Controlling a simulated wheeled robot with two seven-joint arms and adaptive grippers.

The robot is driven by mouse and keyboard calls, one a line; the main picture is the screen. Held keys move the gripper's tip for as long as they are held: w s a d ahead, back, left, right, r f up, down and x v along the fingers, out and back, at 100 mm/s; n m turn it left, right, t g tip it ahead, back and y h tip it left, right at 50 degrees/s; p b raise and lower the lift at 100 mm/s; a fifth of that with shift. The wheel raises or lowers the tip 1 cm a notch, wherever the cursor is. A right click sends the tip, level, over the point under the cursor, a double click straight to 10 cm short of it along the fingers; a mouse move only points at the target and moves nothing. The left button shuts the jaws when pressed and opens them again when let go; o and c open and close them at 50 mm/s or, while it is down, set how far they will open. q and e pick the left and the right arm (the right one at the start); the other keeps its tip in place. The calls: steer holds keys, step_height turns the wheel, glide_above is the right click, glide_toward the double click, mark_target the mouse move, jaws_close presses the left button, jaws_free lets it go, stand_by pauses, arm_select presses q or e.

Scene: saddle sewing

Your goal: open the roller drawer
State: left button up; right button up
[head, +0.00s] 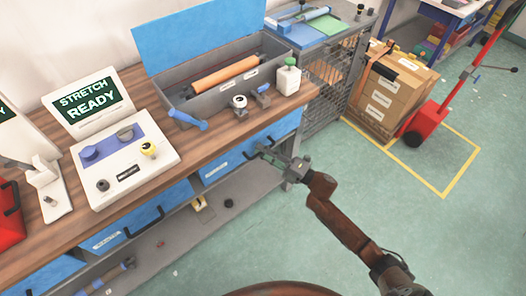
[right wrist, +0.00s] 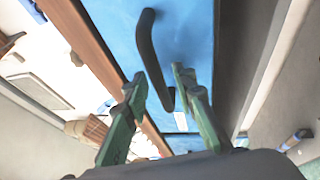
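A blue drawer (head: 225,167) with a dark bar handle and a pale label sits under the wooden worktop, below the grey roller box; it looks shut. The label is too small to read. My right gripper (head: 268,156) is at this drawer's front. In the right wrist view, the blue drawer front (right wrist: 112,22) fills the upper middle. The black handle (right wrist: 150,55) passes between the two open green fingers of my right gripper (right wrist: 155,80), with gaps visible on both sides. My left gripper is not in view.
The grey box (head: 222,95) with an orange roller and raised blue lid stands on the worktop (head: 190,150). Another blue drawer (head: 140,215) lies to the left, above a low grey shelf (head: 255,190). A mesh cage (head: 328,85) stands to the right. The green floor in front is open.

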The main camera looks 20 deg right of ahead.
jaws_close()
